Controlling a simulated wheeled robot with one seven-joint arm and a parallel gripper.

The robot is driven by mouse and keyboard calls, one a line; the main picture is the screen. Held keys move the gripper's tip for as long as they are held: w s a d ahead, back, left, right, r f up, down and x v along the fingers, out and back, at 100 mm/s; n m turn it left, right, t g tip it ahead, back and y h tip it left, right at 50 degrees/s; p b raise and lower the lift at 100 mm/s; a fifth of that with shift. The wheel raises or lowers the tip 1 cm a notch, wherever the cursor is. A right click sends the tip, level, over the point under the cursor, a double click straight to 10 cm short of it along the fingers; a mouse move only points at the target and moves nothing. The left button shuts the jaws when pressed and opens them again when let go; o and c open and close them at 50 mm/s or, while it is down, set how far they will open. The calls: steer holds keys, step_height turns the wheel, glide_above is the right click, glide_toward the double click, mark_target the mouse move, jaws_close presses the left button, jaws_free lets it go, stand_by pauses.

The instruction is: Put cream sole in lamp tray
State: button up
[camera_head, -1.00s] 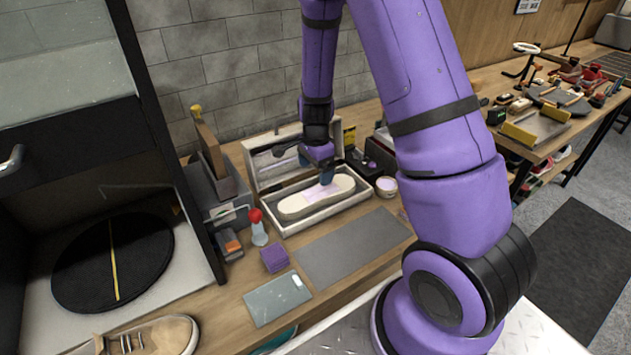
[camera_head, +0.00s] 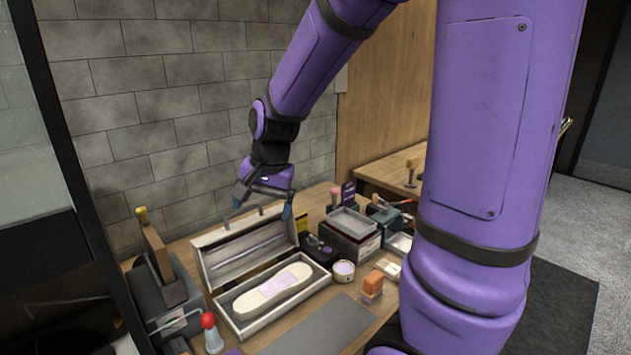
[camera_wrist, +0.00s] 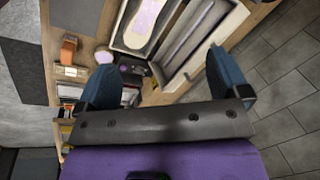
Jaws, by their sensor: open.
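The cream sole (camera_head: 272,287) lies flat in the open wooden lamp tray (camera_head: 246,331), with a pale lilac patch on its middle. The tray's hinged lid (camera_head: 240,249) stands raised behind it. In the wrist view the sole (camera_wrist: 146,24) shows at the top, inside the tray (camera_wrist: 122,44). My gripper (camera_head: 262,205) is above and behind the tray, apart from the sole. Its blue-tipped fingers (camera_wrist: 168,84) are spread wide with nothing between them.
A red-topped bottle (camera_head: 211,333) stands left of the tray. A small round tin (camera_head: 343,270), an orange-topped block (camera_head: 373,286) and a dark box (camera_head: 349,238) stand to the right. A grey mat (camera_head: 318,331) lies in front. A brick wall rises behind.

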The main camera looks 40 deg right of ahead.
steer(key=s+a+r+n+t, duration=0.1)
steer(key=s+r+n, duration=0.4)
steer(key=s, duration=0.4)
steer(key=s+a+r+n+t+h, duration=0.1)
steer(key=s+r+n, duration=0.3)
steer(key=s+r, duration=0.3)
steer(key=shift+s+n+t, duration=0.4)
steer(key=shift+s, duration=0.8)
